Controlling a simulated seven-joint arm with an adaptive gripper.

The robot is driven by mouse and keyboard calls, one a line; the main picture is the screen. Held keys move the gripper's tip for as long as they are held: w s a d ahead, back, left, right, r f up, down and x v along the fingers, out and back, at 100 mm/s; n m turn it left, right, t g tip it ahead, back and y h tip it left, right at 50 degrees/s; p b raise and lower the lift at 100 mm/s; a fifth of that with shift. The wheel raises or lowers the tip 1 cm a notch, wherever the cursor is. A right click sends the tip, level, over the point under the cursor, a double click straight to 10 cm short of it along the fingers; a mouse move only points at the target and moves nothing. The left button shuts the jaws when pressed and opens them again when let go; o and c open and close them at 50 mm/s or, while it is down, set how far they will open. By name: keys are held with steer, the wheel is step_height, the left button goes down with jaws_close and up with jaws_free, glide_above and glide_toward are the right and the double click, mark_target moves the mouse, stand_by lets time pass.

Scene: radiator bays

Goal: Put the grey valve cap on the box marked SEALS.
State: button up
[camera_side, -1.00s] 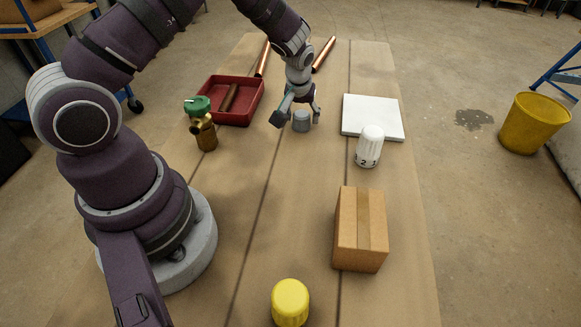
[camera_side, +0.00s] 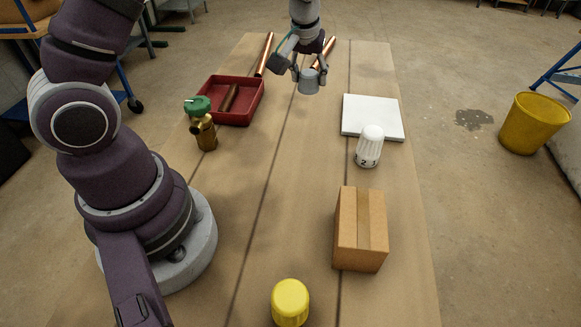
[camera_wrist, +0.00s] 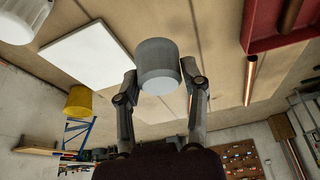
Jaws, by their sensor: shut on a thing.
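The grey valve cap (camera_side: 308,82) is held between the fingers of my gripper (camera_side: 309,76), above the far part of the table. In the wrist view the cap (camera_wrist: 157,66) sits between both fingertips of my gripper (camera_wrist: 160,82), its pale end face towards the camera. A brown cardboard box (camera_side: 361,230) stands on the near right part of the table. No SEALS marking can be read on the faces in view.
A white slab (camera_side: 373,112) and a white numbered thermostat head (camera_side: 369,147) are at the right. A red tray (camera_side: 240,119) with a copper piece and a brass valve with a green cap (camera_side: 205,130) are at the left. A yellow cap (camera_side: 290,303) stands in front. The table's middle is clear.

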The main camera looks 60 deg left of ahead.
steer(key=s+d+r+m+t+h, duration=0.1)
steer(key=s+d+r+m+h, duration=0.15)
steer(key=d+m, duration=0.85)
step_height(320, 180, up, 2)
steer(key=m+g+h, duration=0.1)
steer(key=m+h, duration=0.2)
steer(key=m, duration=0.2)
glide_above(373, 217)
steer(key=a, duration=0.2)
steer(key=shift+m+h, duration=0.25)
steer(key=shift+m, duration=0.15)
steer(key=f, duration=0.4)
steer(key=s+d+f, duration=0.1)
steer(key=f, duration=0.1)
steer(key=shift+f, duration=0.75)
steer(key=shift+o, duration=1.4)
steer(key=shift+f, duration=0.15)
steer(key=o, duration=0.4)
steer(key=shift+o, duration=0.2)
